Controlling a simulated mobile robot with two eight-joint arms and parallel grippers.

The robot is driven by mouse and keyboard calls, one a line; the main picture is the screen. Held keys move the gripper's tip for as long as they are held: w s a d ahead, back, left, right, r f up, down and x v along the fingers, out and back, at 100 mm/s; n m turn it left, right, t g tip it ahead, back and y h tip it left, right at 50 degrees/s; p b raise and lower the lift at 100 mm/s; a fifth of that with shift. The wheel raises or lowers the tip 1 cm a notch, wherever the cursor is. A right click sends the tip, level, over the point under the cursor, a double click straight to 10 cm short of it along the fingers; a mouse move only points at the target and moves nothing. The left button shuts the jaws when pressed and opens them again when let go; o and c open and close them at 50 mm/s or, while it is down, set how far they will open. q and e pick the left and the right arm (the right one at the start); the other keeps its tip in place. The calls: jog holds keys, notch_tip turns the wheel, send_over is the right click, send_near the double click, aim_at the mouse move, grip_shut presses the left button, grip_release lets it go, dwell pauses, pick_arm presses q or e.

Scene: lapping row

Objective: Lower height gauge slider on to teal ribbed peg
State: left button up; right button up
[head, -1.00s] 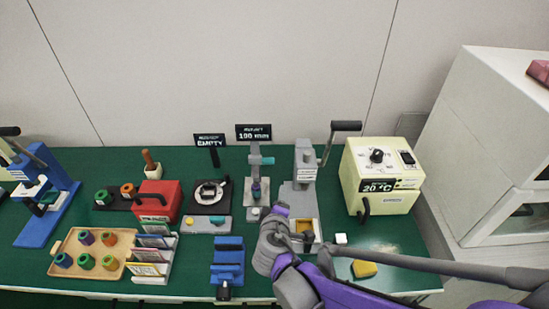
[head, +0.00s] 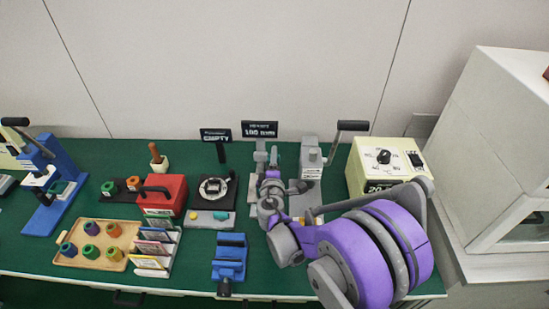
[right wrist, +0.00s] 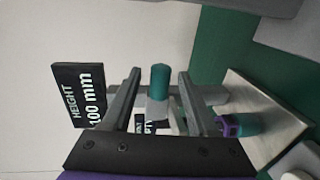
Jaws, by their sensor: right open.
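The height gauge (head: 260,160) stands at the back middle of the green bench, mostly covered by my right arm. Its slider carries a teal knob (right wrist: 160,82), and the knob's tip shows in the head view (head: 275,150). My right gripper (right wrist: 161,76) is open, with a finger on either side of the knob; I cannot tell whether either touches it. A teal peg (right wrist: 248,124) with a purple part (right wrist: 229,125) at its upper end stands on the gauge's pale base plate (right wrist: 265,110), below the slider and apart from it. Its ribs are too small to make out. My left gripper is out of view.
A sign reading 100 mm (head: 259,129) stands behind the gauge. A grey lever press (head: 312,160) and a cream temperature box (head: 385,165) stand to its right. A red box (head: 165,195), a blue vise (head: 229,258) and a wooden tray (head: 66,262) of coloured spools lie left.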

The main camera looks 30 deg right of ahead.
jog(key=shift+w+d+f, duration=0.1)
jog(key=shift+w+d, duration=0.25)
jog(key=shift+w, duration=0.1)
grip_shut()
dwell(1.2)
